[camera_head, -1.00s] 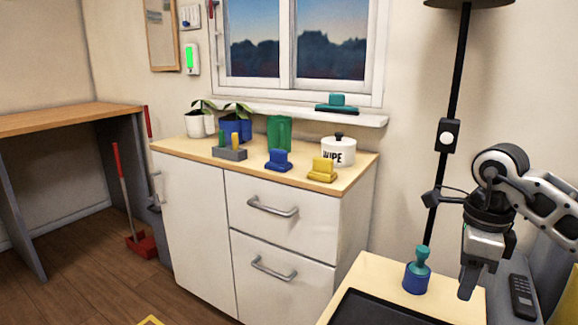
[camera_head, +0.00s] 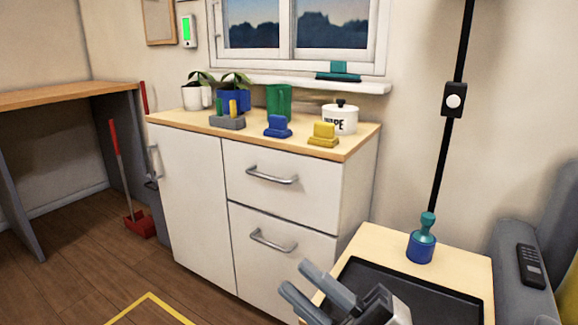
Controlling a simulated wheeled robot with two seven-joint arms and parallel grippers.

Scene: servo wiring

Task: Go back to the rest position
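My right gripper (camera_head: 298,277) is low at the bottom of the head view, in front of the small wooden side table (camera_head: 372,240). Its two grey fingers point up and to the left, with a gap between them and nothing held. The rest of its arm is cut off by the bottom edge. A blue and teal knobbed object (camera_head: 422,240) stands upright on the side table, apart from the gripper. My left gripper is not in view.
A black tray (camera_head: 445,301) lies on the side table. A white cabinet (camera_head: 285,205) carries plants, a blue block (camera_head: 278,127), a yellow block (camera_head: 323,135) and a white pot (camera_head: 340,120). A lamp pole (camera_head: 452,120) and a grey sofa arm holding a remote (camera_head: 531,266) are at right.

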